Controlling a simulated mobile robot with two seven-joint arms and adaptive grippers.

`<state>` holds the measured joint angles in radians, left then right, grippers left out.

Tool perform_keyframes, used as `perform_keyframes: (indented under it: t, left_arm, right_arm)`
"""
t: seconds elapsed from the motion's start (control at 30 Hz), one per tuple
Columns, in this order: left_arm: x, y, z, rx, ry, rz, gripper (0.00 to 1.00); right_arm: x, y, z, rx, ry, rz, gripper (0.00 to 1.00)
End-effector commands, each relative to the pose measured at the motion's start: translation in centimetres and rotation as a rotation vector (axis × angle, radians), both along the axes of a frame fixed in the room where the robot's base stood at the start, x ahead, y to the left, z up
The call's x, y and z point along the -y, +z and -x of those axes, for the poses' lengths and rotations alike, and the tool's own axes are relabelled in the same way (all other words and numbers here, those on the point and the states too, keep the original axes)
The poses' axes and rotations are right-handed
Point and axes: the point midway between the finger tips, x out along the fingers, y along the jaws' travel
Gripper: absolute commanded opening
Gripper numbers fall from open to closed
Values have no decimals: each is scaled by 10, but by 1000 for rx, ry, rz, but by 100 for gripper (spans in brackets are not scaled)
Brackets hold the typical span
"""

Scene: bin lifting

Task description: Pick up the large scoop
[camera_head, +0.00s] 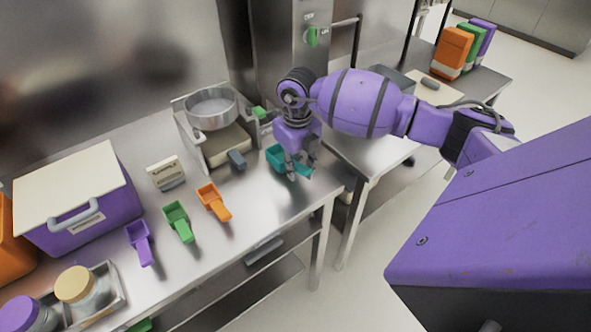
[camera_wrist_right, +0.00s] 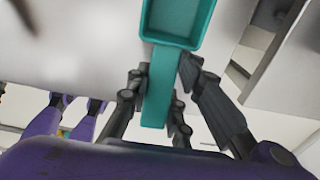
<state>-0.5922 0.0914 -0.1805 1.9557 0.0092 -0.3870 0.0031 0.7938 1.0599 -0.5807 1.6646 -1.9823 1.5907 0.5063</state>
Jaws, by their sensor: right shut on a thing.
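The large scoop is teal (camera_head: 274,156), at the right end of the row of scoops near the table's right edge. My right gripper (camera_head: 299,169) is above the table's right end and shut on the scoop's handle. In the right wrist view the teal scoop (camera_wrist_right: 178,20) points away from me, and its handle lies between the fingers of my right gripper (camera_wrist_right: 163,105). Whether the scoop touches the table or is just above it, I cannot tell. My left gripper is not in view.
Orange (camera_head: 214,201), green (camera_head: 179,222) and purple (camera_head: 140,243) scoops lie on the steel table (camera_head: 240,231). A scale with a metal pan (camera_head: 211,108) stands behind. A purple bin (camera_head: 80,212) with a white lid is at left. A gap separates the side table (camera_head: 365,154).

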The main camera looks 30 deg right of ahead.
Motion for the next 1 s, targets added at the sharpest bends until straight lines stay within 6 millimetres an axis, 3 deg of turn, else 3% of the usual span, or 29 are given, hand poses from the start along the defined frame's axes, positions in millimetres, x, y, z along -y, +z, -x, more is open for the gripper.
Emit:
perform_keyframes:
  t: [0.1, 0.37, 0.5, 0.7, 1.0]
  left_arm:
    - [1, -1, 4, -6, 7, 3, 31]
    - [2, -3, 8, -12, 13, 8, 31]
    - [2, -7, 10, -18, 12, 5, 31]
    - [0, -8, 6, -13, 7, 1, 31]
    - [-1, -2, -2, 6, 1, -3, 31]
  right_arm:
    - [-3, 21, 1, 4, 4, 0, 0]
    - [-45, 79, 27, 5, 8, 1, 0]
    - [-77, 91, 46, 2, 9, -1, 0]
    - [-106, 107, 64, 1, 5, 0, 0]
    - [-120, 115, 73, 0, 1, 1, 0]
